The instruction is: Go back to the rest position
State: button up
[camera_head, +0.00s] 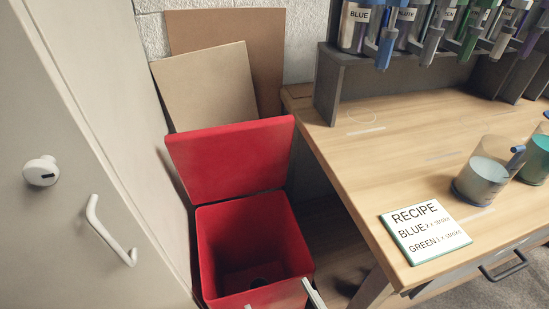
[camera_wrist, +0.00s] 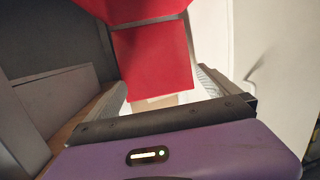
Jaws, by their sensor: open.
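My gripper (camera_head: 281,300) is only partly in view at the bottom edge of the head view, in front of the open red bin (camera_head: 205,250). Light finger parts show there, and nothing is seen between them. In the wrist view my gripper (camera_wrist: 163,88) is open and empty, with red bin surfaces (camera_wrist: 152,60) beyond it. The bin's lid (camera_head: 232,160) stands raised at the back. Most of my arm is out of view.
A wooden table (camera_head: 330,165) stands on the right with a recipe card (camera_head: 426,231), a cup of pale liquid (camera_head: 481,182) and a cup of green liquid (camera_head: 538,160). A bottle rack (camera_head: 328,87) stands behind. A pale cabinet (camera_head: 80,170) bounds the left; boards (camera_head: 205,87) lean behind the bin.

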jog(key=s+d+r+m+h+p, duration=0.2)
jog(key=s+d+r, duration=0.4)
jog(key=s+d, duration=0.3)
jog(key=s+d+r+m+h+p, duration=0.3)
jog(key=s+d+r, duration=0.3)
jog(key=s+d, duration=0.3)
jog(key=shift+s+d+h+p, duration=0.3)
jog(key=shift+s+h+p, duration=0.3)
jog(key=shift+s+h, duration=0.15)
